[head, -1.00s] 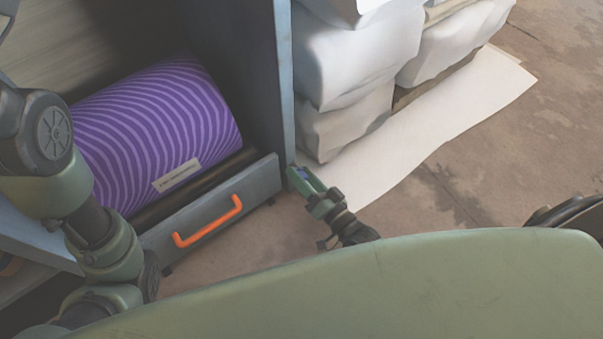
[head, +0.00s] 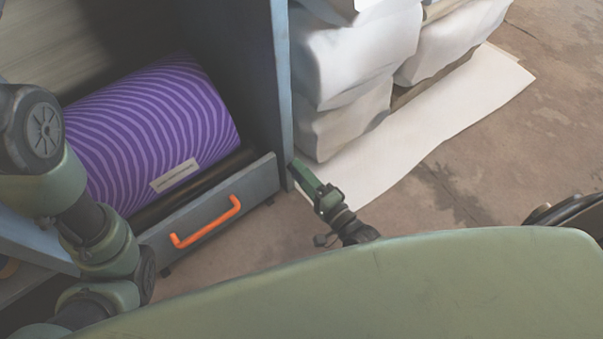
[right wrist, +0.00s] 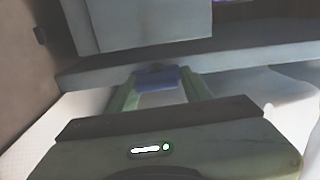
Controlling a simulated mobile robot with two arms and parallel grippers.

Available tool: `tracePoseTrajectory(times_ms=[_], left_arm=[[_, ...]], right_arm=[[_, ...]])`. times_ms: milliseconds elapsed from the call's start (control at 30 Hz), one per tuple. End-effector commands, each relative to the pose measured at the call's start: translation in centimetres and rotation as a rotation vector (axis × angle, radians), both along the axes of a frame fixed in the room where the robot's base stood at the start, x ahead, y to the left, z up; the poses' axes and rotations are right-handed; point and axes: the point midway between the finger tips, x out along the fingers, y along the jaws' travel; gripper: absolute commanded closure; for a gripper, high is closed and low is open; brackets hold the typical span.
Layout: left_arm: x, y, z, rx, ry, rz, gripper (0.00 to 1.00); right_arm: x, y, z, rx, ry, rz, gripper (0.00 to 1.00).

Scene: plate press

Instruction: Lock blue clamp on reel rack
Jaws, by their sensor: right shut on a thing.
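The blue clamp (right wrist: 157,78) shows in the right wrist view between the two green fingers of my right gripper (right wrist: 158,90), against the grey-blue edge of the rack. My right gripper (head: 300,176) is shut on it. In the head view the gripper is at the rack's right front post, and its fingers hide the clamp. The reel rack (head: 283,90) is a grey-blue frame holding a purple striped reel (head: 150,130). My left arm comes in at the left of the head view, but its gripper is out of the picture.
A drawer front with an orange handle (head: 207,222) sits below the reel. White wrapped stacks (head: 350,60) stand right of the rack on a white sheet (head: 430,125). Bare floor (head: 500,170) lies further right.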

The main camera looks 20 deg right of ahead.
Motion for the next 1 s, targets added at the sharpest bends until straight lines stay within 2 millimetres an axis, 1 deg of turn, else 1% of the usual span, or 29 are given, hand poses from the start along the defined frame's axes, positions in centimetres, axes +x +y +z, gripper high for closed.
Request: tracePoseTrajectory(times_ms=[33, 567, 600, 633, 667, 1000], left_arm=[[-0.03, 0.01, -0.1, 0.0, -0.001, 0.0, 1.0], [-0.07, 0.03, -0.1, -0.002, 0.0, -0.002, 1.0], [-0.08, 0.03, -0.11, -0.002, 0.0, -0.002, 1.0], [-0.1, 0.03, -0.1, -0.002, 0.0, -0.002, 1.0], [-0.13, 0.04, -0.1, -0.002, -0.001, -0.002, 1.0], [-0.15, 0.05, 0.11, -0.002, -0.001, -0.002, 1.0]], right_arm=[[0.12, -0.55, -0.61, 0.003, 0.017, -0.006, 0.92], [0.03, -0.44, -0.65, 0.032, 0.029, -0.006, 0.91], [0.02, -0.43, -0.66, 0.032, 0.029, -0.006, 0.48], [0.01, -0.43, -0.66, 0.031, 0.028, -0.005, 0.4], [0.0, -0.4, -0.64, 0.031, 0.028, -0.005, 0.35], [-0.03, -0.13, -0.13, 0.033, 0.02, -0.002, 0.35]])
